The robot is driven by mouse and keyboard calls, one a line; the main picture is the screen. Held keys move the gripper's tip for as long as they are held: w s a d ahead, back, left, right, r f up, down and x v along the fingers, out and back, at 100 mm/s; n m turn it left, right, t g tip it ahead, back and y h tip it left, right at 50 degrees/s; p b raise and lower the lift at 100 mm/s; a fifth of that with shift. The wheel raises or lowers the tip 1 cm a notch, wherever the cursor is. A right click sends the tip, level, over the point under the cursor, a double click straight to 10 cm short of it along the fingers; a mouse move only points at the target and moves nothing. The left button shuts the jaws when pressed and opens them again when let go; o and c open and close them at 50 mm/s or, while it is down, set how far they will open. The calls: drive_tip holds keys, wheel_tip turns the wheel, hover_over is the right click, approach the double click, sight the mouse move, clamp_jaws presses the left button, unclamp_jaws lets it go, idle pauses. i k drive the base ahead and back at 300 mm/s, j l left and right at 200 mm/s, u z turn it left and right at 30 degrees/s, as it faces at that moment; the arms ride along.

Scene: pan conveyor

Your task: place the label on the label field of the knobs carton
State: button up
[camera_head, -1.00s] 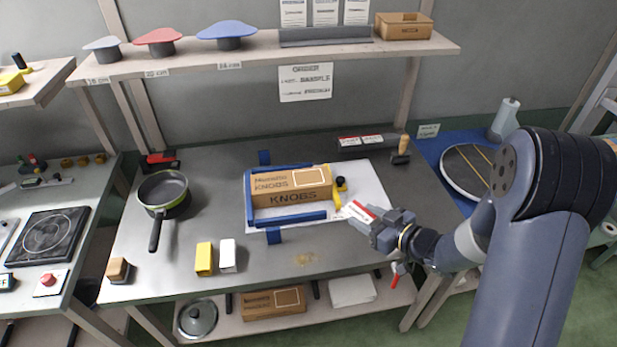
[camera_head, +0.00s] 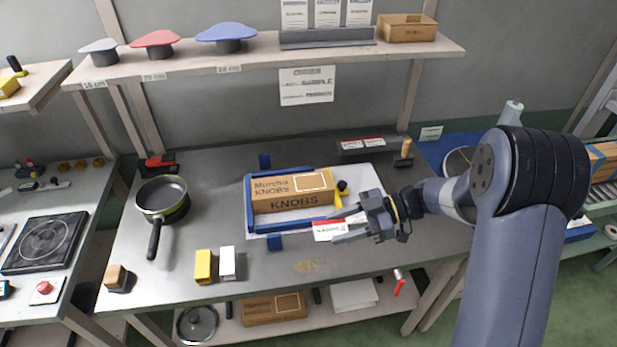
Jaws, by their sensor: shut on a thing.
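The knobs carton (camera_head: 280,203) sits in a blue frame (camera_head: 250,206) on a white sheet on the grey table. It reads "KNOBS" on its front, and its top has an outlined label field (camera_head: 313,181) at the right end. My gripper (camera_head: 345,226) is shut on a white label with a red band (camera_head: 327,231). The label is held to the front right of the carton, apart from it. Part of the label is hidden by the fingers.
A yellow clamp piece (camera_head: 338,197) with a black knob stands at the carton's right. A pan (camera_head: 162,197), a yellow block (camera_head: 203,266) and a white block (camera_head: 227,263) are on the table. More red-and-white labels (camera_head: 362,144) lie on a dark holder at the back.

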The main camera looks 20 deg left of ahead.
sight(310, 181)
drive_tip(key=i+j, duration=0.7)
drive_tip(key=i, duration=0.05)
